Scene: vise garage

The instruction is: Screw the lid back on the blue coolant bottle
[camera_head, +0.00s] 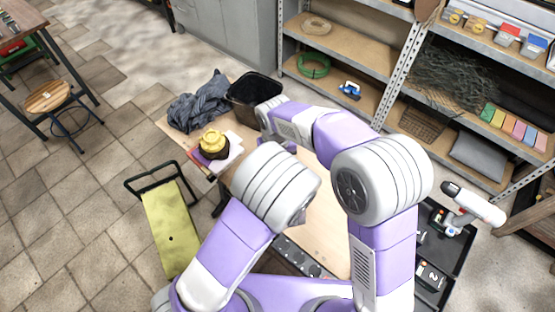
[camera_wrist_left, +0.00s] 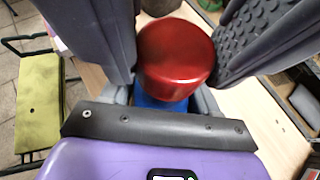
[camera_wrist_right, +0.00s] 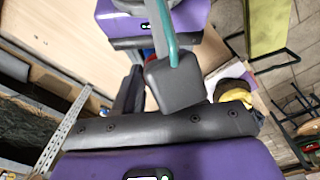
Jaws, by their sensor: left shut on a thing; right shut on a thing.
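The red round lid (camera_wrist_left: 176,52) is between the two dark ridged fingers of my left gripper (camera_wrist_left: 178,40), which is shut on it. Directly below the lid, part of the blue coolant bottle (camera_wrist_left: 160,103) shows in the left wrist view. I cannot tell whether the lid is seated on its neck. My right gripper (camera_wrist_right: 148,80) is shut with the bottle between its fingers; only a thin blue sliver shows in the right wrist view (camera_wrist_right: 148,52), and the rest is hidden. My left wrist is just beyond it. In the head view, my arms hide both grippers, lid and bottle.
The wooden workbench (camera_head: 322,215) lies under my arms. A black bin (camera_head: 254,95), a dark cloth (camera_head: 200,100) and a yellow object (camera_head: 213,142) sit at its far left. Metal shelves (camera_head: 345,50) stand behind. A yellow-green cart (camera_head: 170,230) stands left on open floor.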

